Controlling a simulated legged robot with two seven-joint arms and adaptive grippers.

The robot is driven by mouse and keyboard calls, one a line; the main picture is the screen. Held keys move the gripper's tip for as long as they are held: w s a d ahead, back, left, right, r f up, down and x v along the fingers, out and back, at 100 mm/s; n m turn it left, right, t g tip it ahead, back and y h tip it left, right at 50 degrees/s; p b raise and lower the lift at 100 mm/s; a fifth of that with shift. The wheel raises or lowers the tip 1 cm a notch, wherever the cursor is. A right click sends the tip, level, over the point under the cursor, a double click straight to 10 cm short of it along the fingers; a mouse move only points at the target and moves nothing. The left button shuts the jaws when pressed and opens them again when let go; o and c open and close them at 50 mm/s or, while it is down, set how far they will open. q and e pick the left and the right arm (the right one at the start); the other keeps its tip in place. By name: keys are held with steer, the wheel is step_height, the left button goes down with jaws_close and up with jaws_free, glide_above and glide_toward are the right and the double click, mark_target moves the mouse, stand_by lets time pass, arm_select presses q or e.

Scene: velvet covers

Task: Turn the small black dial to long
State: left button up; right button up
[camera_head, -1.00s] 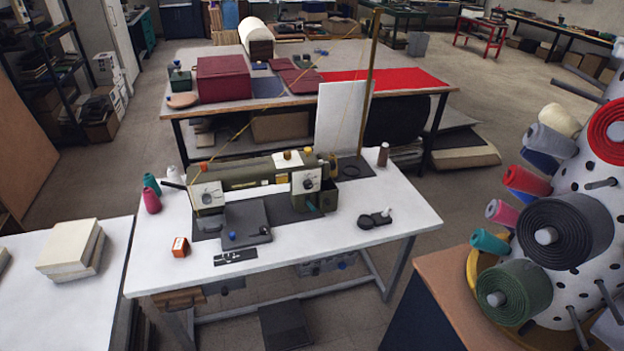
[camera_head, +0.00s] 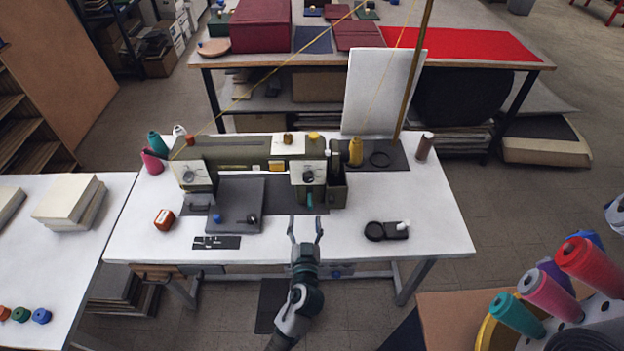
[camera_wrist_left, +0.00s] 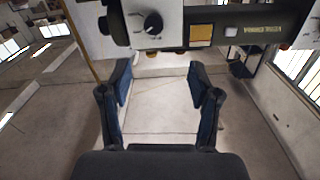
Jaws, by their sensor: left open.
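The olive sewing machine (camera_head: 235,152) stands on the white table. A small dark dial (camera_head: 308,177) sits on the white plate at its right end. Another dark dial (camera_head: 188,176) is on the plate at its left end; I cannot tell from labels which one the task means. My left gripper (camera_head: 305,228) is open and empty, in front of the right-hand plate and apart from it. In the left wrist view, a black dial (camera_wrist_left: 153,24) with a light mark shows on a white plate beyond the open fingers (camera_wrist_left: 160,85). Its lettering is too small to read. My right gripper is out of view.
A grey pad (camera_head: 237,195) lies left of my gripper. A black round item (camera_head: 375,231) lies to the right. A tall pole (camera_head: 413,75) stands behind the machine's right end.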

arm_select(q)
glide_toward(309, 181)
steer(key=w, duration=0.6)
steer(key=shift+w+d+r, duration=0.1)
steer(key=shift+d, duration=0.3)
steer(key=w, duration=0.1)
steer(key=w+a, duration=0.1)
steer(key=shift+w, duration=0.35)
steer(key=shift+w+a, duration=0.15)
steer(key=shift+a, duration=0.25)
steer(key=shift+c, duration=0.2)
steer(key=shift+d, duration=0.5)
steer(key=c, duration=0.8)
steer(key=shift+d, duration=0.1)
steer(key=c, duration=0.3)
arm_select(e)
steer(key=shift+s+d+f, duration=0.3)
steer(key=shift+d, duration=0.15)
